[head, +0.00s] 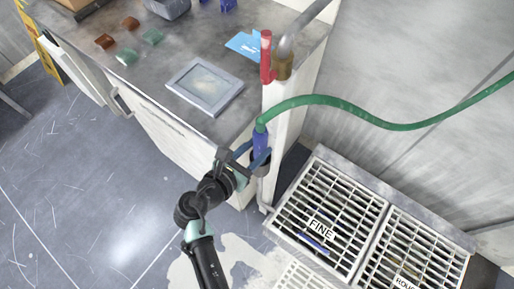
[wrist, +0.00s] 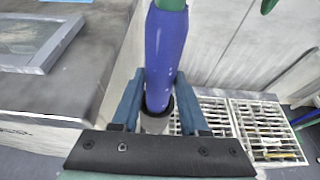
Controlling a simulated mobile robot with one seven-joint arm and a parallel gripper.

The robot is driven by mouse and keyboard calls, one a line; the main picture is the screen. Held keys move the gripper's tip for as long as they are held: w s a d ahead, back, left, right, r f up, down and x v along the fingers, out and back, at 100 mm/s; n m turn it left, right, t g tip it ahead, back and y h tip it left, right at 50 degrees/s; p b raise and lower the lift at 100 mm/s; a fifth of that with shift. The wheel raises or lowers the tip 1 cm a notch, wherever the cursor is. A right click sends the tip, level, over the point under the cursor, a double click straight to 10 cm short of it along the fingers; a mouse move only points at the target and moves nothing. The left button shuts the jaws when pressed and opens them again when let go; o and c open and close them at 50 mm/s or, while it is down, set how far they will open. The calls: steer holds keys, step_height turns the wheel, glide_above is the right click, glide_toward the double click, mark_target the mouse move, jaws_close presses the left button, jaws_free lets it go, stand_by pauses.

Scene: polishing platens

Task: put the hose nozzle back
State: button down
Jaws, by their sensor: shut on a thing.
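The hose nozzle is a blue sleeve (head: 261,143) on the end of a green hose (head: 330,103), standing roughly upright beside the counter's front corner. My gripper (head: 259,156) is shut on the nozzle's lower part. In the wrist view the blue nozzle (wrist: 165,55) runs down between the blue-grey fingers of my gripper (wrist: 158,98). A dark ring and a pale grey cylinder (head: 262,170) show at its lower end. I cannot tell whether they belong to the nozzle or to a holder around it.
The counter (head: 190,118) carries a grey framed plate (head: 204,86), a blue cloth (head: 245,45) and small coloured blocks. A red-handled tap (head: 266,57) stands at its edge. White floor grates marked FINE (head: 330,216) lie to the right. The floor at left is clear.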

steer(key=shift+w, duration=0.1)
steer(key=shift+f, duration=0.2)
steer(key=shift+c, duration=2.1)
jaws_free()
steer(key=shift+d, duration=0.1)
